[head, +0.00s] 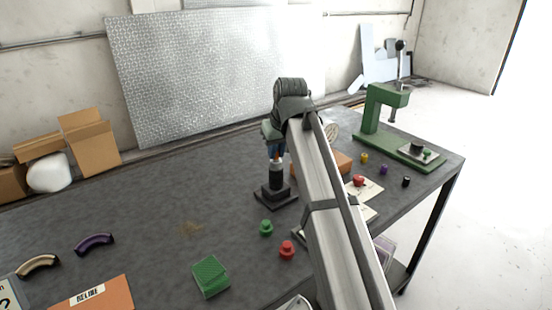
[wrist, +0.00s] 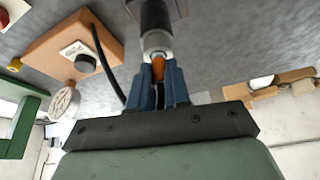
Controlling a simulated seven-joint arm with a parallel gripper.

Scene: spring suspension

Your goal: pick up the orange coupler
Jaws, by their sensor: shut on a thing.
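The orange coupler (wrist: 158,68) is between the two blue fingers of my gripper (wrist: 159,76), which are shut on it in the wrist view. A pale grey collar (wrist: 157,43) of a dark upright stand touches or nearly touches its end; I cannot tell whether they are joined. In the head view, my gripper (head: 276,151) is above the dark stand (head: 277,194), pointing down. Only a small bit of orange shows there, between the fingers and the stand top.
A green press (head: 372,125) stands at the back right. An orange-brown box with a dial lies behind my arm. Green (head: 266,228) and red (head: 287,250) knobs and a green block (head: 211,277) are in front. The table's middle left is mostly clear.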

